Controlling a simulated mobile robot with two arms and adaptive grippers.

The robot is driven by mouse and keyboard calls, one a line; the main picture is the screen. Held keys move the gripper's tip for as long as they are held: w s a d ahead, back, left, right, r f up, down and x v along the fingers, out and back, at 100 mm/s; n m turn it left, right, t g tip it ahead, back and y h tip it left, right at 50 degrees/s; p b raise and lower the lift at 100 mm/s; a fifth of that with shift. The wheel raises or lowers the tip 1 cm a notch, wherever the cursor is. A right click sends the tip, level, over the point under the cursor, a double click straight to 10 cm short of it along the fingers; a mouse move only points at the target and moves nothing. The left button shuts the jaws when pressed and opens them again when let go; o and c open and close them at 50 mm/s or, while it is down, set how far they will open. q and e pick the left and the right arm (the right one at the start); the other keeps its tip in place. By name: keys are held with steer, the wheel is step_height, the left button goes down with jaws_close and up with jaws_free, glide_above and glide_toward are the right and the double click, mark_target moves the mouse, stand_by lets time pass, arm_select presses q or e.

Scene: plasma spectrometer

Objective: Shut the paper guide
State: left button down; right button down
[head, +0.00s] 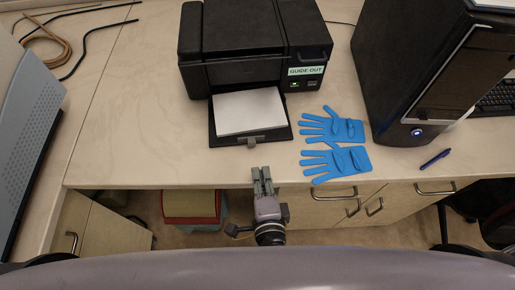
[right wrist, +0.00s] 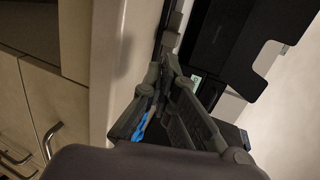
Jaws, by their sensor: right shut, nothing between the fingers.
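A black printer (head: 245,45) stands on the bench with its paper tray (head: 278,133) pulled out towards me. A white paper stack (head: 248,110) lies in the tray. A small grey paper guide (head: 256,141) sits at the tray's front edge. A label on the printer reads "GUIDE OUT" (head: 306,71). My right gripper (head: 262,171) is shut and empty, at the bench's front edge, just in front of the guide and apart from it. My left gripper is not in view.
Two blue gloves (head: 336,145) lie right of the tray. A grey instrument (head: 32,125) is at the left. The bench left of the tray is clear. Drawer handles (head: 335,193) stick out below.

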mark_target(256, 137)
steer(key=x, duration=0.2)
steer(key=p+x, duration=0.1)
steer(key=x, duration=0.1)
steer(key=r+x, duration=0.1)
steer(key=x, duration=0.2)
steer(key=shift+w, duration=0.2)
steer(key=shift+w+r+p, duration=0.15)
steer(key=shift+w+p, duration=0.05)
steer(key=shift+p, duration=0.2)
steer(key=w+p, duration=0.1)
steer(key=w, duration=0.2)
steer(key=shift+a+p, duration=0.2)
steer(key=shift+p, duration=0.2)
steer(key=shift+w, duration=0.2)
steer(key=shift+s, duration=0.1)
